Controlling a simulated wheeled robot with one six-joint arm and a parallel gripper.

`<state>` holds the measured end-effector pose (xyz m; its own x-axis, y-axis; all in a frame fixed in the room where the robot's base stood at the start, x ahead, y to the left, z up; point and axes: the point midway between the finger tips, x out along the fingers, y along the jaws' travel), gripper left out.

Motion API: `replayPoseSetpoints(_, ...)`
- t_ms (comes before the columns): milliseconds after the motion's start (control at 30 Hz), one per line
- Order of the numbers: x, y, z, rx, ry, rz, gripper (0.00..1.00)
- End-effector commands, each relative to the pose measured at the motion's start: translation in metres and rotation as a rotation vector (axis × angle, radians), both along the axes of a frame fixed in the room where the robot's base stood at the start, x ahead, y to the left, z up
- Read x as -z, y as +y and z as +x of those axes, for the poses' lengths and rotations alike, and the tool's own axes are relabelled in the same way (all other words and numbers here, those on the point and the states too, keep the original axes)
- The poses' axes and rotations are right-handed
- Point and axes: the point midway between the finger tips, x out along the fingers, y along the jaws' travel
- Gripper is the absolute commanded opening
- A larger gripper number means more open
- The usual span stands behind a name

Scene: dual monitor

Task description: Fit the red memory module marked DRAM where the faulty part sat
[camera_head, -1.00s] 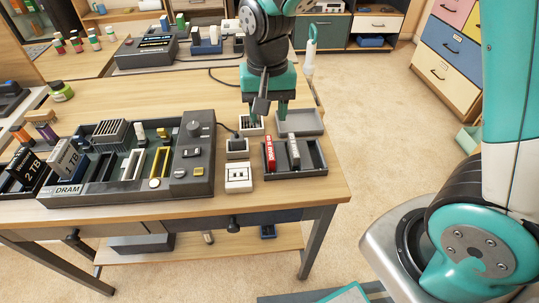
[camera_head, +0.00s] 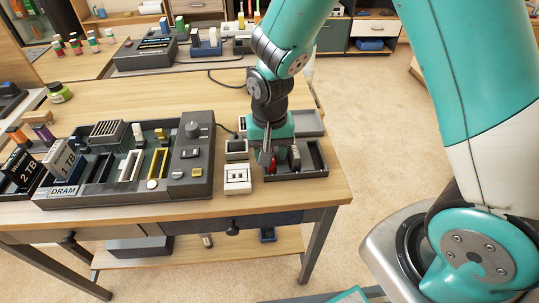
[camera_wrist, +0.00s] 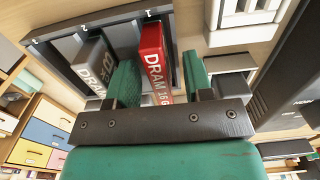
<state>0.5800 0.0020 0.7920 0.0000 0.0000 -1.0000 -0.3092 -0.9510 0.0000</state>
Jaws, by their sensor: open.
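The red DRAM module (camera_wrist: 152,52), with 16 G lettering, stands in a slot of the dark tray (camera_head: 312,173). My gripper (camera_wrist: 160,66) is open, with one green finger on each side of the red module in the wrist view. I cannot tell whether the fingers touch it. In the head view my gripper (camera_head: 273,157) is low over the tray and hides most of the red module. A grey module (camera_wrist: 94,62) stands beside it. The dark board (camera_head: 110,198) with the DRAM label (camera_head: 63,191) lies to the left and has pale and yellow slots.
A small white box with sockets (camera_head: 237,178) stands between board and tray. An empty grey tray (camera_head: 308,122) lies behind the dark tray. Black 1 TB (camera_head: 66,157) and 2 TB (camera_head: 24,169) blocks stand at the left. The table's right edge is close to the tray.

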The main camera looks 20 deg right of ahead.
Motion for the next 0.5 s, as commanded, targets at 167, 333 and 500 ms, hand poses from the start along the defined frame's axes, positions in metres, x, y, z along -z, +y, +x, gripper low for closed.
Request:
replayPoseSetpoints(167,-0.0004,0.0001,0.0000,0.000,0.000,0.000,0.28)
replayPoseSetpoints(333,-0.0005,0.0001,0.0000,0.000,0.000,0.000,0.00)
replayPoseSetpoints(500,-0.0006,0.0001,0.0000,0.000,0.000,0.000,0.00)
